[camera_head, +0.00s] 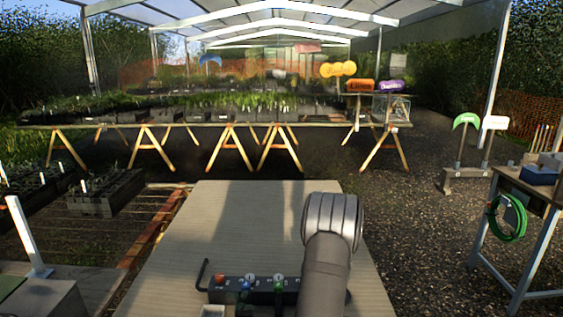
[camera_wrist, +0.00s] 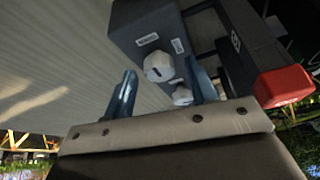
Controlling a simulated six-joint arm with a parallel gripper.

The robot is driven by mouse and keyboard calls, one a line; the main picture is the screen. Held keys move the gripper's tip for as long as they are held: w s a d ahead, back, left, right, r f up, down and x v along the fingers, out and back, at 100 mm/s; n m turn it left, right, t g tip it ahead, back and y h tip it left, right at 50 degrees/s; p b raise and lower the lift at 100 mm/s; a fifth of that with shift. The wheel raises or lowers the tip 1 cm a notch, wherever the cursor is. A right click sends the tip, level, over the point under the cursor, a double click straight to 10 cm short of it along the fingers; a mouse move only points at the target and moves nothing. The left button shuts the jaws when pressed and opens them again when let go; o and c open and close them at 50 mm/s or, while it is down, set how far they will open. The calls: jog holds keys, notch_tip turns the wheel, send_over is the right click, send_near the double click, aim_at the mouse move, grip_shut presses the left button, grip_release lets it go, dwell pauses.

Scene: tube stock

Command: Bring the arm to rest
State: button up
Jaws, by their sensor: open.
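My gripper (camera_wrist: 160,66) shows in the wrist view with its two blue-grey fingers apart and nothing held between them. Beyond the fingertips is a dark rack (camera_wrist: 150,22) with small white labels and two white round caps (camera_wrist: 158,66). Whether the fingers touch the caps cannot be told. A red block-like end (camera_wrist: 283,87) shows at the right. In the head view the dark rack (camera_head: 262,298) lies at the near edge of the table, with red, blue-white and green tops on it. My arm hides its right part, and my gripper is out of sight there.
The pale tabletop (camera_head: 235,220) is clear beyond the rack. A black bent handle (camera_head: 202,275) stands at the rack's left. A side bench (camera_head: 535,192) with a green hose coil (camera_head: 508,220) stands at the right. Trestle benches with plants stand further back.

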jog(key=shift+r, duration=0.1)
jog(key=v, duration=1.8)
jog(key=x, duration=1.8)
jog(key=shift+m, duration=0.3)
jog(key=m+t, duration=0.1)
jog(key=m, duration=0.2)
jog(key=shift+s, duration=0.15)
jog(key=m+t+h, duration=0.1)
jog(key=m, duration=0.3)
jog(key=shift+s+a+m+t+h, duration=0.1)
jog(key=shift+a+m+t+h, duration=0.05)
jog(key=shift+m+t+h, duration=0.25)
jog(key=m+h, duration=0.1)
jog(key=m, duration=0.3)
jog(key=shift+a+t, duration=0.1)
jog(key=shift+t, duration=0.2)
jog(key=shift+m+h, duration=0.8)
jog(key=shift+m, duration=1.1)
jog(key=shift+a+m, duration=0.1)
jog(key=shift+m, duration=0.2)
